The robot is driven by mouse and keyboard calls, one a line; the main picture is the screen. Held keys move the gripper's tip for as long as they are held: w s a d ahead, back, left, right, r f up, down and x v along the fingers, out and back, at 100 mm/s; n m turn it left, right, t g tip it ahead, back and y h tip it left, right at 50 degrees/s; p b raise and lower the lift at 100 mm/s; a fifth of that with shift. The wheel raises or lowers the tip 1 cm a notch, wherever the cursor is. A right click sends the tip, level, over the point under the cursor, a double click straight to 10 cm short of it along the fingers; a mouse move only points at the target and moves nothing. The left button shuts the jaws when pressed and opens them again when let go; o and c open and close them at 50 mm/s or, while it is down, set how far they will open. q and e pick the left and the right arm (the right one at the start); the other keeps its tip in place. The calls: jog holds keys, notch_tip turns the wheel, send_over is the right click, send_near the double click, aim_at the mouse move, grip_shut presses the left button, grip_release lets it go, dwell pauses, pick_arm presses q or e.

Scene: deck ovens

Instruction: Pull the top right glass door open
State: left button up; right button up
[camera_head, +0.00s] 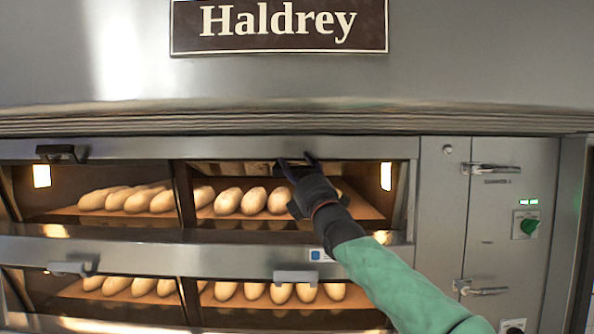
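The top right glass door (368,205) is a wide pane in the upper deck, with loaves behind it, and it looks closed. My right gripper (298,160) is black and reaches up from the lower right, in front of this door. Its two fingertips show apart at the door's top edge. The door's handle is hidden behind the gripper, so I cannot tell whether the fingers touch or hold it. My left gripper is out of view.
The top left door has a dark handle (62,153). A lower right handle (295,277) and a lower left handle (72,268) stick out below. A steel side panel (510,200) with latches and a green knob (529,227) stands at right.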

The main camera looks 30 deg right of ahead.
dwell(0.5)
jog(key=d+v, duration=0.1)
jog(key=v, duration=1.1)
jog(key=shift+a, duration=0.5)
jog(key=shift+f, duration=0.1)
